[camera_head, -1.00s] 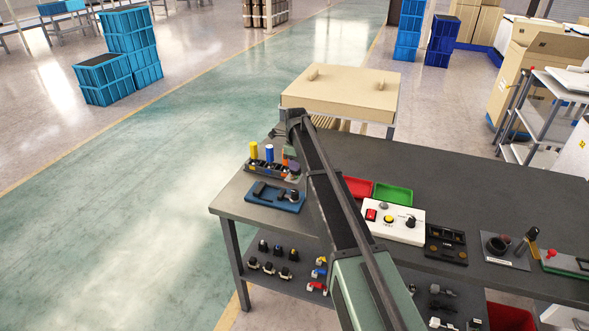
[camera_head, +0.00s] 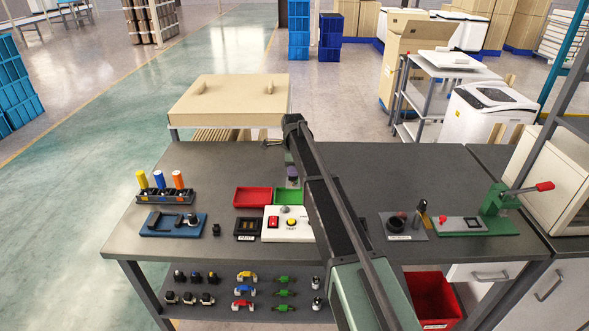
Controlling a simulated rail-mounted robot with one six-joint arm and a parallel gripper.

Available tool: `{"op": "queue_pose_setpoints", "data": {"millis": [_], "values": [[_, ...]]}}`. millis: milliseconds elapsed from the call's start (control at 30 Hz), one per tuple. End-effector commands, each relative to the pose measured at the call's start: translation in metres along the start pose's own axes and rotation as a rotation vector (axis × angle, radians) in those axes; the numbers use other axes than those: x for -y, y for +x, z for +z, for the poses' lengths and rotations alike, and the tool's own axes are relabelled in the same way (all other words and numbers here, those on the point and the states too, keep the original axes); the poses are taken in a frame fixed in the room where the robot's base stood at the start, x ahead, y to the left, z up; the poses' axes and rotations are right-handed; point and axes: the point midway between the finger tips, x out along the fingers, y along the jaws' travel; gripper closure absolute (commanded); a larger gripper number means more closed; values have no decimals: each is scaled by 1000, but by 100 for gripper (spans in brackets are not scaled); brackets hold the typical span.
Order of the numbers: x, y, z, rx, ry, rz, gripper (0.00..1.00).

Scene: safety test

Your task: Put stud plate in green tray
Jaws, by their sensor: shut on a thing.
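The green tray (camera_head: 283,203) lies on the grey workbench, right of the red tray (camera_head: 252,198) and behind the white button box. My gripper (camera_head: 292,181) points down at the back of the green tray, over or just behind it. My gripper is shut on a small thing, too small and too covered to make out. I cannot tell for sure that it is the stud plate. My arm hides the bench right of the green tray.
The white button box (camera_head: 296,234) stands close in front of the green tray. A rack (camera_head: 165,197) with coloured cylinders, a blue fixture (camera_head: 160,225) and a black tray (camera_head: 247,227) lie to the left. A green press (camera_head: 497,205) stands right. The bench's left back is clear.

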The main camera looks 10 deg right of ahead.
Motion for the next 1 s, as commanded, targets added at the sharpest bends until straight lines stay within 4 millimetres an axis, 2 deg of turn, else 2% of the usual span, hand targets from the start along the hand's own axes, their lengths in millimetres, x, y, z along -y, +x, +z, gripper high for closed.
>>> {"op": "queue_pose_setpoints", "data": {"millis": [467,1000], "values": [[0,51,0,0,2,0,100],[0,53,0,0,2,0,100]]}}
